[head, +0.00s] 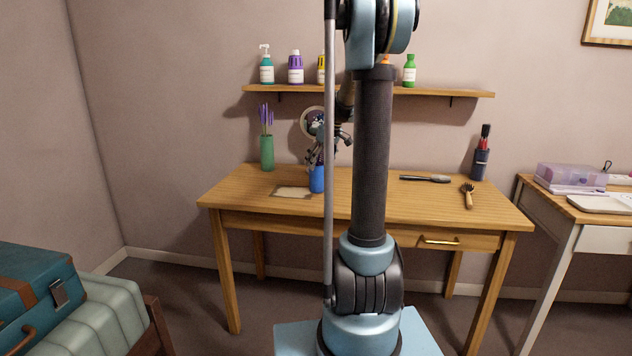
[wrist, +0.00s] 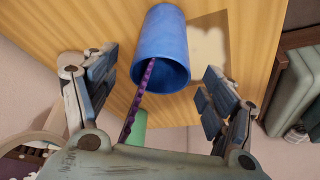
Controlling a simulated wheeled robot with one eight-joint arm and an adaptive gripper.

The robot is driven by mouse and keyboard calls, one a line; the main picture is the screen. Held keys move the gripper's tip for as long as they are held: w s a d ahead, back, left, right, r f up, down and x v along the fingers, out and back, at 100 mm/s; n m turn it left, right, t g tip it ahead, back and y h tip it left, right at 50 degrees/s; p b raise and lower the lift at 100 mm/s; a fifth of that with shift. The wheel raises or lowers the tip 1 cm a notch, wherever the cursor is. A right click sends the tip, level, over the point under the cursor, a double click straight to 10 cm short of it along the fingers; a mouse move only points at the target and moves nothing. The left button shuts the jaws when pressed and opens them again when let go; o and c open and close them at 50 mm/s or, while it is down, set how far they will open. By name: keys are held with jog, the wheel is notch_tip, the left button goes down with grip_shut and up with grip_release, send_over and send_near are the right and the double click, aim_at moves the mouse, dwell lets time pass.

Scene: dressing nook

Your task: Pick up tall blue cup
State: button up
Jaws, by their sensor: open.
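The blue cup (head: 317,181) stands on the desk left of its middle, partly hidden by my arm. In the wrist view, where the picture is turned over, the blue cup (wrist: 160,42) shows its mouth towards me. A thin purple patterned stick (wrist: 134,112) shows at its mouth and seems to stand in it. My gripper (head: 317,158) is just above the cup. In the wrist view my gripper (wrist: 158,82) is open, with one finger on each side of the cup's mouth and visible gaps to it. Nothing is held.
A green vase (head: 267,153) with purple stems stands behind left. A round mirror (head: 310,120) is behind my gripper. A pale card (head: 291,192) lies beside the cup. A dark navy holder (head: 480,164) and brushes (head: 425,179) are at right. A shelf (head: 300,90) with bottles hangs above.

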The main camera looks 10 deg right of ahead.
jog(key=shift+x, duration=0.95)
jog(key=c, duration=1.4)
jog(key=shift+r, duration=0.1)
jog(key=shift+c, duration=0.2)
